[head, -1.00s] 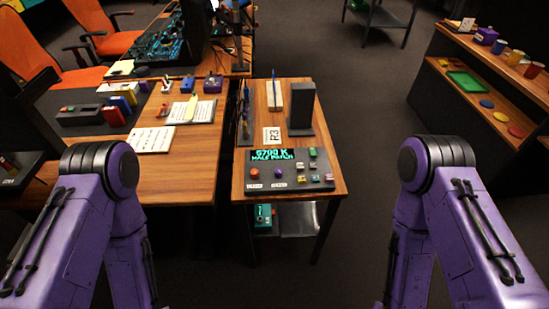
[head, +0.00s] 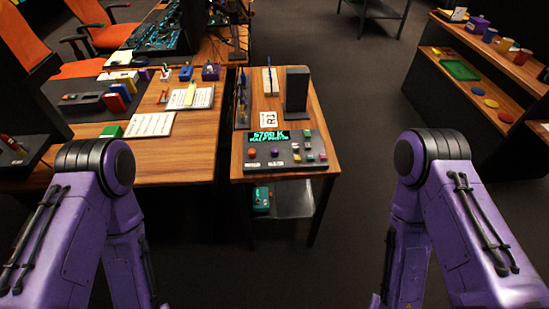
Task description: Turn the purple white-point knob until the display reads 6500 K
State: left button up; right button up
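The trackball panel (head: 287,162) is a dark box at the near end of the small wooden table, in the middle of the head view. Its display (head: 268,137) shows green text that seems to read 5700 K, with a smaller line below too blurred to read. A purple knob (head: 274,153) sits on the panel's face; a white point on it is too small to make out. A red-orange knob (head: 252,153) is to its left. Both my purple arms show at the lower left and lower right, but neither gripper is in view.
A larger desk (head: 190,150) with papers and boxes stands to the left. A shelf (head: 490,85) stands at the right. Open floor (head: 365,110) lies between table and shelf.

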aim_at(274, 151)
jog(key=z, duration=0.25)
jog(key=k, duration=0.2)
jog(key=u, duration=0.95)
jog(key=i, duration=0.75)
jog(key=z, duration=0.65)
